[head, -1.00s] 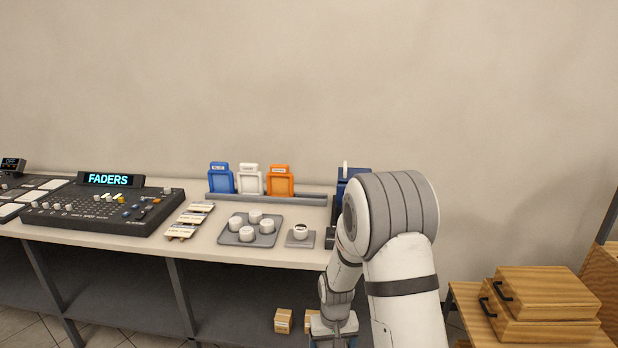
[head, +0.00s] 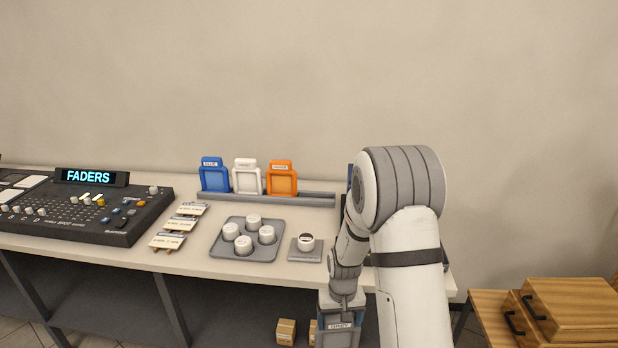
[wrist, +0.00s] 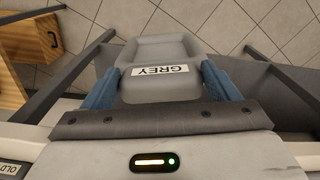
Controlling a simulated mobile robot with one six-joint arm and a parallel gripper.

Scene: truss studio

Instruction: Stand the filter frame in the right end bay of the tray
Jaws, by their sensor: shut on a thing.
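My gripper (head: 339,318) is shut on a grey filter frame (wrist: 160,50) labelled "GREY", with one blue finger on each side of its top tab in the wrist view. In the head view the grey frame hangs below the gripper in front of the table's front edge, its lower part cut off by the picture. The long grey tray (head: 318,199) lies at the back of the table. Blue (head: 213,175), white (head: 246,177) and orange (head: 281,178) frames stand upright in its left and middle part. Its right end is bare up to where my arm hides what lies beyond.
A small tray with several white knobs (head: 246,239) and a single knob on a grey pad (head: 306,243) stand in front of the long tray. Label cards (head: 179,225) and a fader desk (head: 85,205) are further left. Wooden cases (head: 570,315) stand low at right.

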